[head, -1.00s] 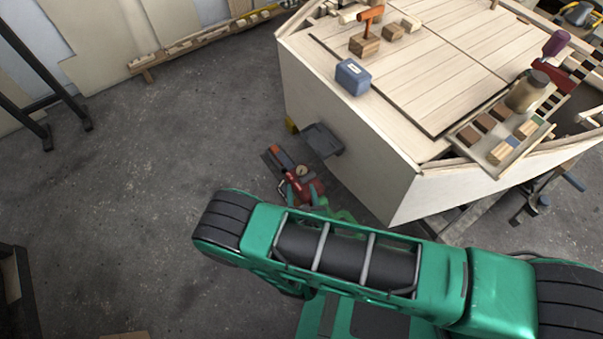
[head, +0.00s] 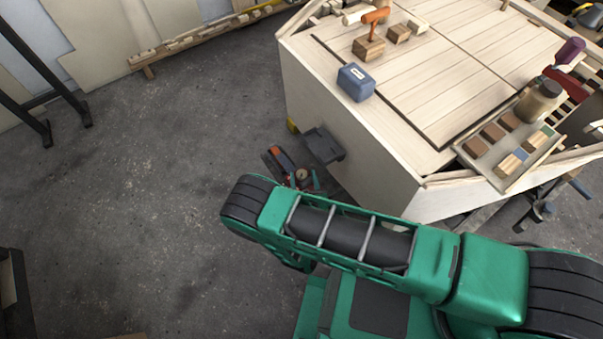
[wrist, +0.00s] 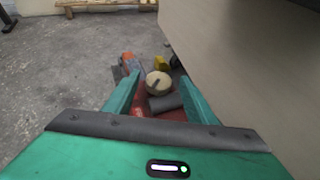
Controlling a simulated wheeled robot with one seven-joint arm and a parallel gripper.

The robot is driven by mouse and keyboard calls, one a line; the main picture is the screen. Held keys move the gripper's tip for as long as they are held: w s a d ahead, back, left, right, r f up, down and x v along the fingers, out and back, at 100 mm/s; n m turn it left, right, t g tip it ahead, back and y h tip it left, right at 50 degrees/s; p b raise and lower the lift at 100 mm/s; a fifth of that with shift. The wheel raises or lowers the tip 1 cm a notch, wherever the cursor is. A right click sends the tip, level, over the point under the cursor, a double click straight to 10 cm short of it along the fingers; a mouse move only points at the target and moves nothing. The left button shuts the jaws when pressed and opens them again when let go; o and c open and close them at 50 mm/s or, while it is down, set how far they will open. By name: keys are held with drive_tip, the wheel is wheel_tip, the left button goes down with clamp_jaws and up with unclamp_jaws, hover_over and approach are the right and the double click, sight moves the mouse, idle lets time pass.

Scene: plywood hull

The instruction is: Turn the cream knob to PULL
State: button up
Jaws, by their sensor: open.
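The cream knob (wrist: 158,83) is round, with a dark pointer bar across its face, in the middle of the wrist view. It sits on a red unit (wrist: 168,103) low beside the plywood hull. In the head view the knob (head: 302,175) is small and partly crowded by my arm. My gripper (wrist: 160,77) is open, its green fingers on either side of the knob in the picture. I cannot tell whether they touch it. Lettering such as PULL is too small to read. In the head view my arm hides most of the gripper.
The pale plywood hull wall (wrist: 245,70) stands close on the right in the wrist view. A dark grey bracket (head: 324,145) juts from the hull near the knob. An orange-tipped piece (wrist: 128,62) lies left of the knob.

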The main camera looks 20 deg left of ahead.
drive_tip(key=shift+w+a+f, duration=0.1)
drive_tip(key=shift+w, duration=0.2)
drive_tip(key=shift+a, duration=0.1)
drive_tip(key=c, duration=1.1)
drive_tip(key=shift+o, duration=0.3)
drive_tip(key=shift+s, duration=0.1)
